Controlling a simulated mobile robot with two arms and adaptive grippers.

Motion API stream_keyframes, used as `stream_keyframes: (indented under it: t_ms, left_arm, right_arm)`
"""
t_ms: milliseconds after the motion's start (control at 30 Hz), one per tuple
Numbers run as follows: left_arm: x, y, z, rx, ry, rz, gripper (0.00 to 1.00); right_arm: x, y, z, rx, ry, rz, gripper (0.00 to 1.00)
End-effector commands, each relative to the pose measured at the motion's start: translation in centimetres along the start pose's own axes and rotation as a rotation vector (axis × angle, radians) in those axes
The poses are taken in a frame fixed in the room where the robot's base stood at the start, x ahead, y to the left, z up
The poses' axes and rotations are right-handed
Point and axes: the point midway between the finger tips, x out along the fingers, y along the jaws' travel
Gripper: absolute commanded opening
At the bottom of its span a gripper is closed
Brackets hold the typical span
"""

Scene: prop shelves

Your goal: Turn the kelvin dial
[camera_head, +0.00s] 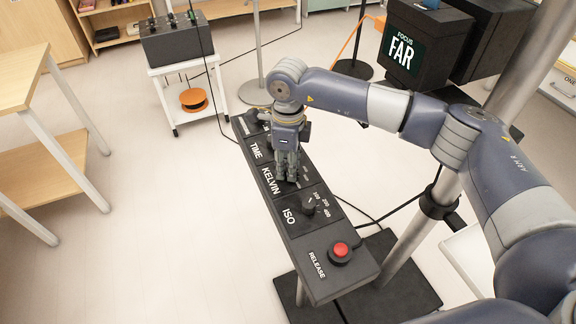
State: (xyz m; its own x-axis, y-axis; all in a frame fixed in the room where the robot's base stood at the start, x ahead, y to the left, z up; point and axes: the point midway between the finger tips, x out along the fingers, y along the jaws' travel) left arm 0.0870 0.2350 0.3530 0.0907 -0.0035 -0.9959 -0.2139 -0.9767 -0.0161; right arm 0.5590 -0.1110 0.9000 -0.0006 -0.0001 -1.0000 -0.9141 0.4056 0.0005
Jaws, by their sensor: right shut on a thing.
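A long black control panel (296,245) runs across the middle of the view. It carries sections marked TIME, KELVIN (270,181) and ISO, and a RELEASE section at the near end. My right gripper (287,178) points down at the KELVIN section. Its fingers are shut on the kelvin dial, which they hide almost fully. The ISO dial (308,206) and the red release button (341,249) are in plain view nearer to me. My left gripper is not in view.
A metal pole (412,222) on a black base (415,290) stands right of the panel. Cables trail there. A black FAR box (425,45) is at the upper right. A white cart (178,75) with a black box stands behind. Open floor lies to the left.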

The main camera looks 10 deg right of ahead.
Motion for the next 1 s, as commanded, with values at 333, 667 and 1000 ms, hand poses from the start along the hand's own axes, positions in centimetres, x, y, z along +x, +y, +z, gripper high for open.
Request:
stream_keyframes:
  t_ms: [333, 667, 1000]
  left_arm:
    - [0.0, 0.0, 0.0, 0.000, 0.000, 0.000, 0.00]
    - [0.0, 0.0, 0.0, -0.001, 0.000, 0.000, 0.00]
    - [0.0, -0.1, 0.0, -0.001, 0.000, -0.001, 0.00]
  right_arm:
    - [-0.1, 0.0, 0.0, 0.000, -0.001, -0.001, 0.31]
    - [0.0, 0.0, 0.0, 0.000, -0.001, 0.000, 0.47]
    - [-3.5, -0.1, 0.1, 0.001, -0.004, -0.004, 0.47]
